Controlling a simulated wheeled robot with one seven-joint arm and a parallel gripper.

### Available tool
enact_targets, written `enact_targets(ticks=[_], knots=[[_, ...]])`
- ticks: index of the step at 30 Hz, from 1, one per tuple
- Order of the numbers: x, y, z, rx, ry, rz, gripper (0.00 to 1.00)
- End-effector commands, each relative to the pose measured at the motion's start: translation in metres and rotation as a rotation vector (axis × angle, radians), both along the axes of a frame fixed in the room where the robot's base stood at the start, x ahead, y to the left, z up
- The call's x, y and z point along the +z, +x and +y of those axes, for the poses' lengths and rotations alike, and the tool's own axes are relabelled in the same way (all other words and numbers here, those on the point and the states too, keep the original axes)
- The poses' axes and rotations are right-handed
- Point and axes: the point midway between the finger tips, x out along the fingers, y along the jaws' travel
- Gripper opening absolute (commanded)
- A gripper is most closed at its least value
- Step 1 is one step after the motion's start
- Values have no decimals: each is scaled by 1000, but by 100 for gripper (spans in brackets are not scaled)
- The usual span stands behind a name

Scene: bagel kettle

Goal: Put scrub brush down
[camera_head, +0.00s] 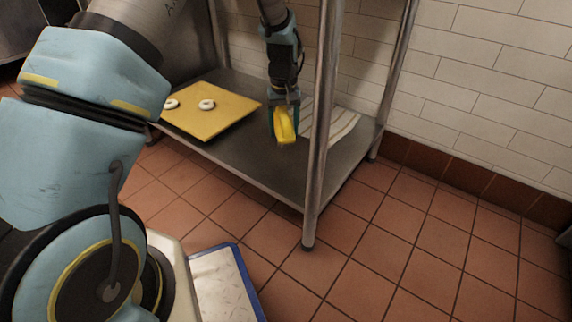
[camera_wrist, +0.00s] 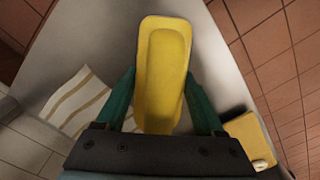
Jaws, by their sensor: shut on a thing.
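The scrub brush (camera_wrist: 163,70) shows as a long yellow body with a recessed middle in the wrist view. My gripper (camera_wrist: 163,97) has its green fingers on either side of the brush and is shut on it. In the head view the yellow brush (camera_head: 285,125) hangs from my gripper (camera_head: 284,108) over the lower metal shelf (camera_head: 245,160). Whether the brush touches the shelf cannot be told. The brush's underside is hidden.
A yellow board (camera_head: 215,122) with two bagels (camera_head: 206,104) lies on the shelf to the left. A striped cloth (camera_head: 340,124) lies to the right, behind a metal shelf post (camera_head: 322,120). The shelf's front middle is bare. A blue-rimmed tray (camera_head: 225,285) is at the bottom.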

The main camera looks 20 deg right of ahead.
Motion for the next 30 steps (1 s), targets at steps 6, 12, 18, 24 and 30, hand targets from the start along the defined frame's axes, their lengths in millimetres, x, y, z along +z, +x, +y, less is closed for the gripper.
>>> enact_targets(ticks=[6, 12, 18, 24, 30], knots=[[-24, -5, -8, -6, 1, 1, 0], [-54, -4, -8, -6, 0, 0, 0], [-76, -4, -7, -6, 2, 2, 0], [-104, -4, -7, -6, 1, 0, 0], [-102, -4, -7, -6, 0, 0, 0]])
